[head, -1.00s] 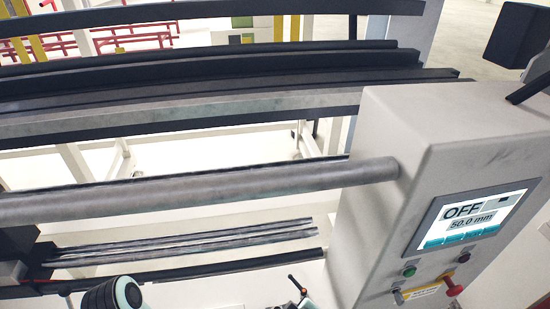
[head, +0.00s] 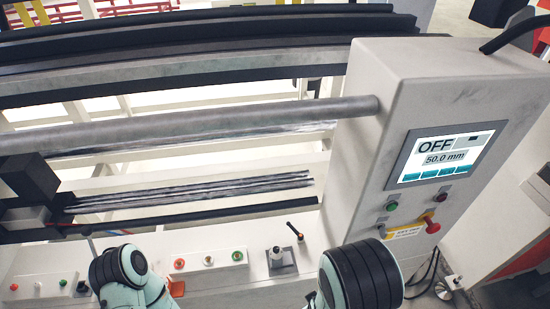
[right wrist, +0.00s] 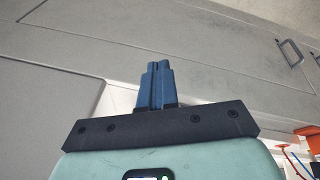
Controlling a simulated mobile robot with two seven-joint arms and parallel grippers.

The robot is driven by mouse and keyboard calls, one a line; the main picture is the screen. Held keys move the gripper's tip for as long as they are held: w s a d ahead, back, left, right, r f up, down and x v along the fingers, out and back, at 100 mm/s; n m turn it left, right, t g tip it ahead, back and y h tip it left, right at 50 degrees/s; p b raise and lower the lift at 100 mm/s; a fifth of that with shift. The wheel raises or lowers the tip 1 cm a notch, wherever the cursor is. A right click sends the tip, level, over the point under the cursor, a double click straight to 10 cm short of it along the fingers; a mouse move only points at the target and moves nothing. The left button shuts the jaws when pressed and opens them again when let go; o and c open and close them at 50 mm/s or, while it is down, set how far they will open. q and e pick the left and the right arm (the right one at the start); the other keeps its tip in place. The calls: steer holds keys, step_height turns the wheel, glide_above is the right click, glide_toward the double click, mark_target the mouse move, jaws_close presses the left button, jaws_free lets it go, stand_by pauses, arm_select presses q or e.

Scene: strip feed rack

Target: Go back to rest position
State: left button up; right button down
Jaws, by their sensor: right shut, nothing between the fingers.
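In the right wrist view my right gripper (right wrist: 159,68) has its two blue fingers together with nothing between them. It points at a plain grey panel surface (right wrist: 140,45) and holds no object. In the head view only rounded black and pale green parts of my two arms show at the bottom edge, one left of centre and one right of centre. Neither gripper's fingers show in the head view, and my left gripper is out of sight.
A grey control cabinet (head: 365,150) stands at the right with a screen (head: 442,158) reading OFF and 50.0 mm. A red switch (head: 431,224) sits below it. A long grey roller (head: 200,128) and several thin strips (head: 190,192) run left from the cabinet. A handle (right wrist: 290,52) shows in the right wrist view.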

steer(key=s+f+m+g+y, duration=0.4)
steer(key=s+f+m, duration=0.6)
steer(key=s+f, duration=0.2)
steer(key=s, duration=0.2)
steer(key=shift+s+d+g, duration=0.15)
steer(key=shift+s+g, duration=0.15)
